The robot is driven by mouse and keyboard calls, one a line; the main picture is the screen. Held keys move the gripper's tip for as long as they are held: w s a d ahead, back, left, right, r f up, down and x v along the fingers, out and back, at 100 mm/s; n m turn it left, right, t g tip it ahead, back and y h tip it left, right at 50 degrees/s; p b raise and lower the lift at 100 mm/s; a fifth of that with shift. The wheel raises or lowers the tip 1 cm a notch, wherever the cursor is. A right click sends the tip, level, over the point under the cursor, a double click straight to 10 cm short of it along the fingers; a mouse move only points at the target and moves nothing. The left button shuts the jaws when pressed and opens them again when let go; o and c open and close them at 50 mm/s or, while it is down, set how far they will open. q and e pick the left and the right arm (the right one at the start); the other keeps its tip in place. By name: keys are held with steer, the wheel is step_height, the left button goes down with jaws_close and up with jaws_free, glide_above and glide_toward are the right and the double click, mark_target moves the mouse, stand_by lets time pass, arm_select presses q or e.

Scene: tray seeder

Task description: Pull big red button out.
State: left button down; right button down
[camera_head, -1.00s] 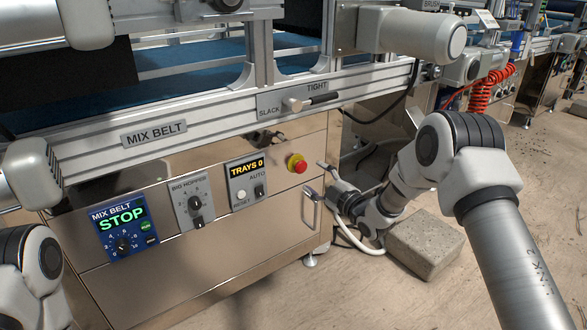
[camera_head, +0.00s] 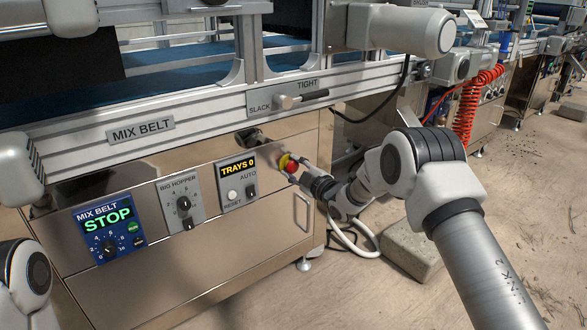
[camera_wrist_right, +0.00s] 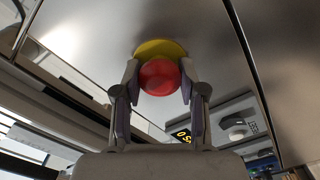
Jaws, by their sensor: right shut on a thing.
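The big red button (camera_head: 291,167) sits on a yellow base (camera_head: 284,161) on the steel front panel, right of the TRAYS display. In the right wrist view the red button (camera_wrist_right: 159,78) lies between the two fingers, with its yellow base (camera_wrist_right: 160,48) behind it against the panel. My right gripper (camera_head: 296,168) reaches in from the right and is shut on the button, one finger on each side. In the right wrist view the gripper (camera_wrist_right: 159,88) shows both fingers at the button's sides. My left gripper is not in view; only part of my left arm shows at the left edge.
The panel carries a MIX BELT control box (camera_head: 110,228) showing STOP, a BIG HOPPER knob plate (camera_head: 181,202) and a TRAYS box (camera_head: 237,183). A SLACK/TIGHT lever (camera_head: 290,101) is above. A concrete block (camera_head: 410,250) and a white hose (camera_head: 352,240) lie on the floor.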

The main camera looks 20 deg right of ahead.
steer(key=shift+s+d+r+p, duration=0.2)
steer(key=shift+s+p, duration=0.25)
steer(key=shift+p, duration=0.35)
steer(key=shift+a+f, duration=0.1)
steer(key=shift+f, duration=0.2)
steer(key=c, duration=0.6)
jaws_free()
steer(key=shift+s, duration=0.1)
steer(key=shift+c, duration=0.2)
steer(key=shift+r, duration=0.1)
steer(key=shift+s, duration=0.1)
steer(key=v, duration=1.2)
